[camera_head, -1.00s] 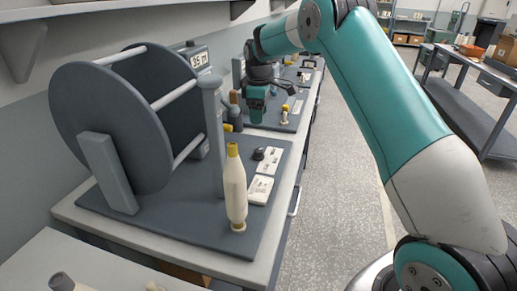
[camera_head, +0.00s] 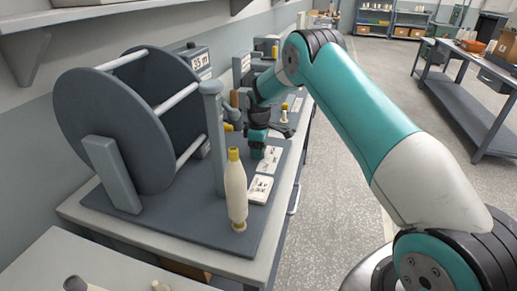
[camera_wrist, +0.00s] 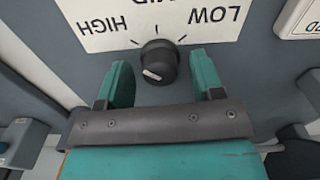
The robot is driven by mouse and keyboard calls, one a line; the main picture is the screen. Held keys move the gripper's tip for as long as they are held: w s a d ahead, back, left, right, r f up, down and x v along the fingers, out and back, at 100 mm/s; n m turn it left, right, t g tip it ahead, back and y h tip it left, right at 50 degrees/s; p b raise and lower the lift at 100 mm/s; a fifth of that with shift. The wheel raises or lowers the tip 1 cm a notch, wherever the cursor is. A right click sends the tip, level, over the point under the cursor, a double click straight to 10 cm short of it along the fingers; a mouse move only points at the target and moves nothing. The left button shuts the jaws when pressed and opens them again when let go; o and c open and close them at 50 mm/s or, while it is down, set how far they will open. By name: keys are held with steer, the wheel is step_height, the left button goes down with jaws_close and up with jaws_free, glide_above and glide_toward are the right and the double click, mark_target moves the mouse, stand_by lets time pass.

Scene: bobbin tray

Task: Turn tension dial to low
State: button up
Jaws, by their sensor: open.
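The tension dial is a small black knob (camera_wrist: 157,62) with a pale pointer mark; it shows in the wrist view, below a white label plate (camera_wrist: 110,25) that reads HIGH, MID and LOW upside down. The pointer mark lies on the HIGH side of the knob. My gripper (camera_wrist: 163,80) is open, with one teal finger on each side of the knob and a gap to both. In the head view my gripper (camera_head: 256,150) is over the board beside the label plate (camera_head: 262,186), and the knob is hidden behind it there.
A large grey reel (camera_head: 110,130) stands at the left of the board (camera_head: 190,222). A cream bobbin with a yellow top (camera_head: 235,195) stands upright near the front, beside a grey post (camera_head: 214,140). A white card (camera_head: 257,190) lies near it.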

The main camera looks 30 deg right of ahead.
steer(key=c, duration=0.9)
steer(key=shift+m, duration=0.4)
steer(key=m+b, duration=0.2)
steer(key=m, duration=0.1)
steer(key=shift+m, duration=0.4)
steer(key=m+b, duration=0.1)
steer(key=m, duration=0.4)
steer(key=m+b, duration=0.1)
steer(key=m, duration=0.4)
steer(key=shift+m, duration=0.4)
steer(key=m, duration=0.4)
steer(key=shift+b, duration=0.35)
steer(key=shift+m, duration=0.3)
